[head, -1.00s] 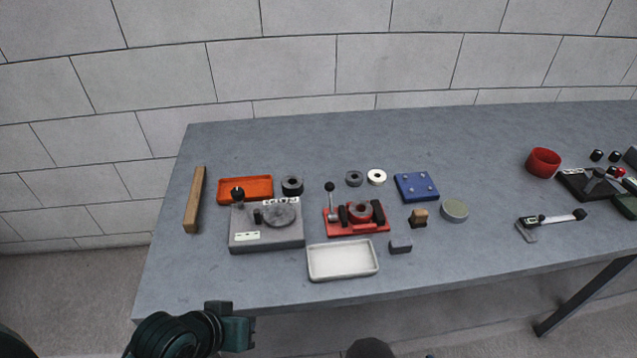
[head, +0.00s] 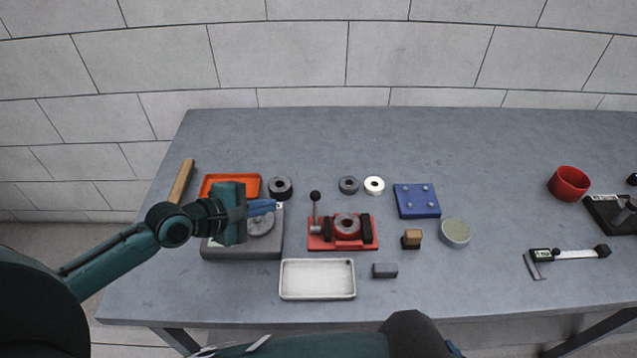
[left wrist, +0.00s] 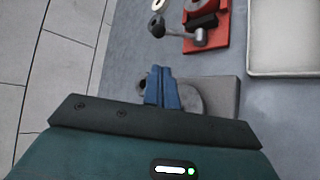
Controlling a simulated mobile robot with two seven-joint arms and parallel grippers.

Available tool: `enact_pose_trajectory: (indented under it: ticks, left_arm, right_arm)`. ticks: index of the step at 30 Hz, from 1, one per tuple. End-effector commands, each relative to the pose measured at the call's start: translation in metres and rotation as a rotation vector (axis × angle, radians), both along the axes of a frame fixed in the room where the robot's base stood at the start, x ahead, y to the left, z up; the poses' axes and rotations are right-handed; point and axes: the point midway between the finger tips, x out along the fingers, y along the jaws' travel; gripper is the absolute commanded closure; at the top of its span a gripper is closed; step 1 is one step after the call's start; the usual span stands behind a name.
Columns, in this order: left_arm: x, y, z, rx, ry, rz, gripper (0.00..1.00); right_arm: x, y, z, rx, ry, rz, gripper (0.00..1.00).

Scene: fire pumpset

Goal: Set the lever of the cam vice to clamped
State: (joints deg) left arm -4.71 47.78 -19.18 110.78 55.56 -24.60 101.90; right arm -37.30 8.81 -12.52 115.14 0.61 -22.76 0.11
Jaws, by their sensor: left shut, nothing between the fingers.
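The cam vice (head: 343,243) is a red base with black jaws around a dark ring-shaped part (head: 347,226). Its lever (head: 315,206) stands upright at the vice's left side, with a black ball knob on top. In the left wrist view the vice (left wrist: 219,33) is at the top, and its lever (left wrist: 175,31) points left. My left gripper (head: 274,206) is shut and empty, its blue fingers above the grey block with a round disc (head: 243,246). It is left of the lever and apart from it. In the left wrist view the fingertips (left wrist: 158,72) are together. My right gripper is not seen.
A white tray (head: 317,292) lies in front of the vice and a small grey block (head: 385,270) beside it. Dark rings (head: 280,187) and an orange tray (head: 213,181) lie behind. A blue plate (head: 417,212) is to the right. The table's back strip is clear.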

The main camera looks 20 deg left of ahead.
Motion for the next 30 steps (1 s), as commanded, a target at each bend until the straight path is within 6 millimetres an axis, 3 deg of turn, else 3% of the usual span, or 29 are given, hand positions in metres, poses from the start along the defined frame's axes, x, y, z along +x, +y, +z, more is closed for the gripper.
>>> enact_pose_trajectory:
  ticks: [17,30]
  left_arm:
    - [0.005,0.003,0.001,-0.024,0.005,0.018,1.00]
    - [0.055,-0.032,-0.029,-0.024,0.003,0.017,1.00]
  right_arm:
    - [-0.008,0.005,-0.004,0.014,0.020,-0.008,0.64]
    - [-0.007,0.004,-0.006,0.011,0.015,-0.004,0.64]
